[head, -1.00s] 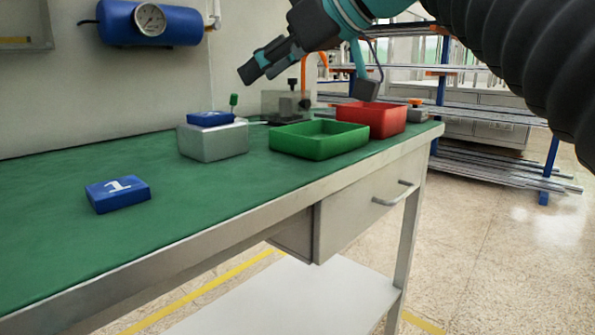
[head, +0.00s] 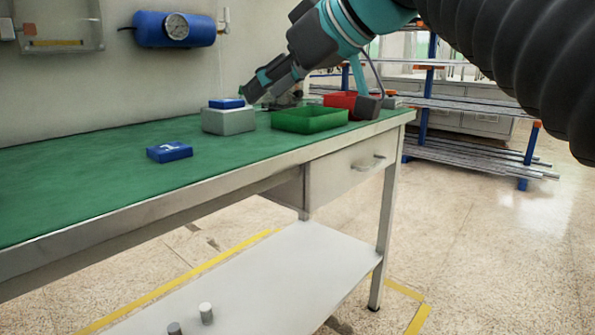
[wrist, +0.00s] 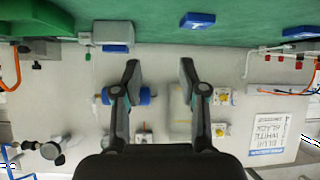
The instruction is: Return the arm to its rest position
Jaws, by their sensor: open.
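My gripper (head: 252,91) is in the head view, above the back of the green-topped workbench (head: 60,185), angled down to the left. In the wrist view my gripper (wrist: 158,75) shows two fingers spread apart with nothing between them. The wrist view looks towards the wall, with the bench top along its upper edge. In the head view the fingertips appear just above and right of a blue block (head: 227,103) that lies on a grey box (head: 228,120). I cannot tell the exact gap between them.
A blue block with a white mark (head: 169,151) lies on the bench. A green tray (head: 310,119) and a red tray (head: 345,101) stand at the bench's right end. A blue tank with a gauge (head: 175,28) is on the wall. Shelving (head: 470,105) stands behind right.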

